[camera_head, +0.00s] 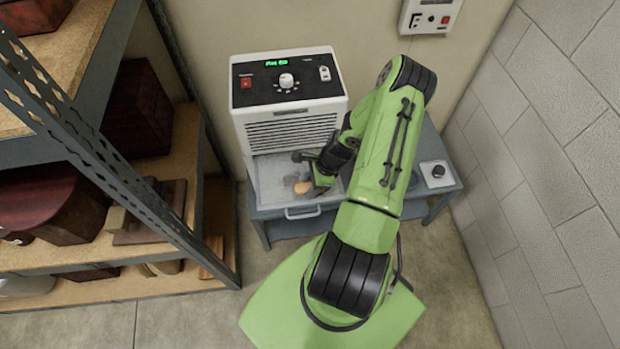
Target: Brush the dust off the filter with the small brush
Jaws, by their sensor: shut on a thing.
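A flat grey filter (270,183) lies in front of the white machine, on the low grey table. My gripper (313,186) is over the right part of the filter, with my arm reaching in from the right. It is shut on the small brush (303,187), whose orange-brown part shows at the fingertips. The bristles are too small to make out, and I cannot tell whether the brush touches the filter. My gripper and arm hide the filter's right side. Dust on the filter cannot be told apart at this size.
The white machine (290,115) has a black panel with a green display, a dial and a red switch. A handle (303,212) shows at the filter's front. A small box with a black knob (437,172) stands at right. Metal shelving (110,170) is at left, a block wall at right.

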